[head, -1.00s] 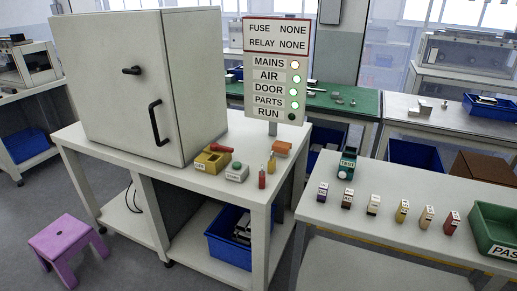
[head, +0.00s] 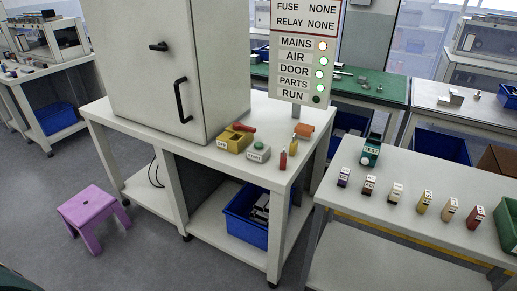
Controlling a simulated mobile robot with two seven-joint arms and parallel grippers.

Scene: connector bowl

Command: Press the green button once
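The green button (head: 259,146) is a small round cap on top of a light grey box (head: 257,154) with a label on its front. The box stands on the white table (head: 222,170) in front of the grey cabinet, to the right of a yellow box (head: 235,139) with a red lever. Nothing touches the button. Neither of my grippers is in view.
A cabinet (head: 160,70) with a shut door stands on the table. The status panel (head: 304,55) shows lit lamps for MAINS, AIR, DOOR and PARTS; RUN is dark. A purple stool (head: 88,210) is on the floor. A TEST box (head: 371,152) stands on the right table.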

